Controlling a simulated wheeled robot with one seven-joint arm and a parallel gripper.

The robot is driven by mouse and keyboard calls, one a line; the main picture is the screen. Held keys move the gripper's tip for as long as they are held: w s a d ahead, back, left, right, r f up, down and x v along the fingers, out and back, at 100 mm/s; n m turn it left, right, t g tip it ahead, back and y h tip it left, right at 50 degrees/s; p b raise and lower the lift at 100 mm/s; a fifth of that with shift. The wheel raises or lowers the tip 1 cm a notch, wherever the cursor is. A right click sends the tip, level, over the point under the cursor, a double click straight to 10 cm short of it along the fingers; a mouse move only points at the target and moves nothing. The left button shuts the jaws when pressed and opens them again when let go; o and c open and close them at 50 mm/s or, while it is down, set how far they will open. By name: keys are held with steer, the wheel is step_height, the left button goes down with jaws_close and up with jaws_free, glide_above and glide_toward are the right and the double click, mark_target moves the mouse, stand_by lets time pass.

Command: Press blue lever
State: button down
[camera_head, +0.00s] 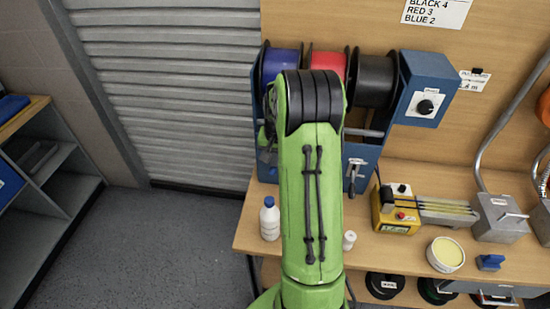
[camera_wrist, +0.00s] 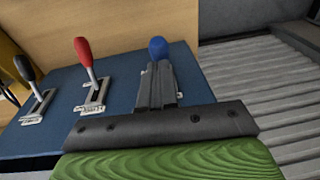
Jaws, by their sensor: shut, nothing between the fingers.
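In the wrist view, the blue lever (camera_wrist: 158,48) shows its round blue knob just beyond my fingertips. My gripper (camera_wrist: 158,72) is shut and empty, in line with the blue lever. The lever's shaft and base plate are hidden behind my fingers, and I cannot tell whether they touch the knob. The blue spool (camera_head: 282,62) is at the left of the blue dispenser (camera_head: 424,70).
A red lever (camera_wrist: 84,52) and a black lever (camera_wrist: 25,68) stand left of the blue one on the blue panel (camera_wrist: 125,78). In the head view, a white bottle (camera_head: 270,219) stands on the wooden bench (camera_head: 390,262), left of my arm. A yellow tool (camera_head: 395,208) sits to the right.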

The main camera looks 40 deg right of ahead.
mark_target(273, 174)
steer(key=shift+f, duration=0.1)
steer(key=shift+s+a+f+h+b, duration=0.2)
steer(key=shift+h+b, duration=0.1)
steer(key=shift+b, duration=0.9)
steer(key=f+h+b, duration=0.1)
steer(key=b, duration=0.2)
steer(key=a+f+t+b, duration=0.1)
steer(key=b, duration=0.3)
steer(key=s+f+t+h+b, duration=0.1)
steer(key=b, duration=0.3)
steer(key=shift+a+f+h, duration=0.2)
steer(key=shift+a+h, duration=0.1)
steer(key=shift+a, duration=0.05)
steer(key=shift+t+h, duration=0.7)
steer(key=shift+t, duration=0.1)
steer(key=shift+s+a+f+b, duration=0.15)
steer(key=shift+f+b, duration=0.5)
steer(key=shift+b, duration=0.75)
steer(key=shift+s+a+f+b, duration=0.2)
steer(key=shift+f+b, duration=0.4)
steer(key=shift+b, duration=0.8)
steer(key=shift+s+a+f+b, duration=0.15)
steer(key=shift+f+b, duration=0.5)
steer(key=shift+b, duration=0.75)
